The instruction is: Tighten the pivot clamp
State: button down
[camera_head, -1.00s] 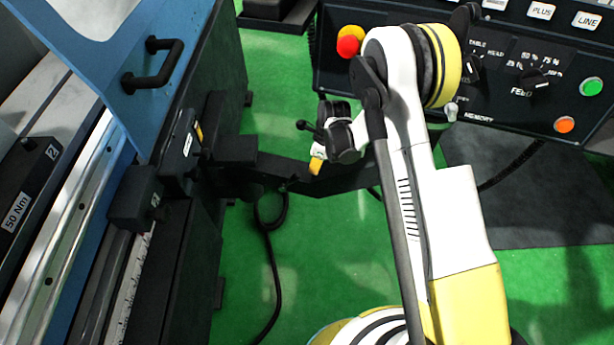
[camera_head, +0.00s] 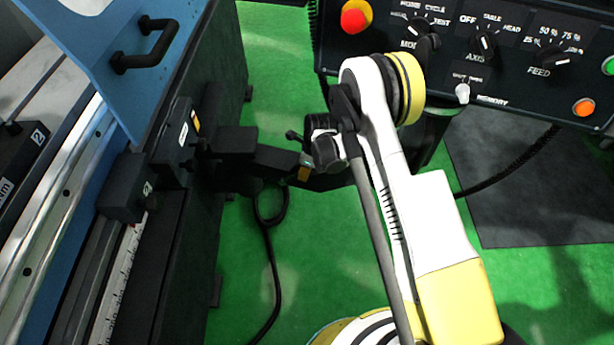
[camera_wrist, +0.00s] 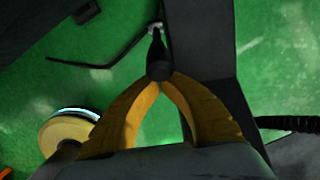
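The pivot clamp shows in the wrist view as a small black lever handle (camera_wrist: 158,50) with a rounded end and a bright fitting at its far end. It stands by a dark support arm (camera_wrist: 196,60). My gripper (camera_wrist: 160,80) has its two yellow fingers drawn together at the rounded end of the handle. The fingers look shut on it, and their tips are partly hidden by it. In the head view my gripper (camera_head: 304,173) is small and points down at the dark support arm (camera_head: 335,182). The clamp is too small and dark there to make out clearly.
A control panel (camera_head: 480,60) with knobs and a red button stands just behind my arm. The blue grinder cover (camera_head: 120,25) with a black handle (camera_head: 146,47) and a dark block (camera_head: 126,190) are at left. A cable (camera_head: 268,250) lies on the green floor, which is otherwise mostly clear.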

aim_at(297, 167)
dwell(0.3)
jog(key=shift+w+a+r+g+h, duration=0.2)
jog(key=shift+a+r+g+h, duration=0.1)
jog(key=shift+a+r+h, duration=0.35)
jog(key=shift+w+a+r, duration=0.2)
jog(key=shift+a+r, duration=0.15)
jog(key=shift+a, duration=0.2)
jog(key=a, duration=0.1)
jog(key=w+a+r, duration=0.1)
jog(key=a, duration=0.3)
jog(key=shift+w+r, duration=0.25)
jog(key=shift+w, duration=0.1)
jog(key=shift+w+a+f, duration=0.1)
jog(key=shift+w+a, duration=0.1)
jog(key=shift+a, duration=0.45)
jog(key=shift+w+a+f, duration=0.1)
jog(key=shift+w+a, duration=0.15)
jog(key=shift+a, duration=0.35)
jog(key=shift+w+a, duration=0.2)
jog(key=shift+a, duration=0.45)
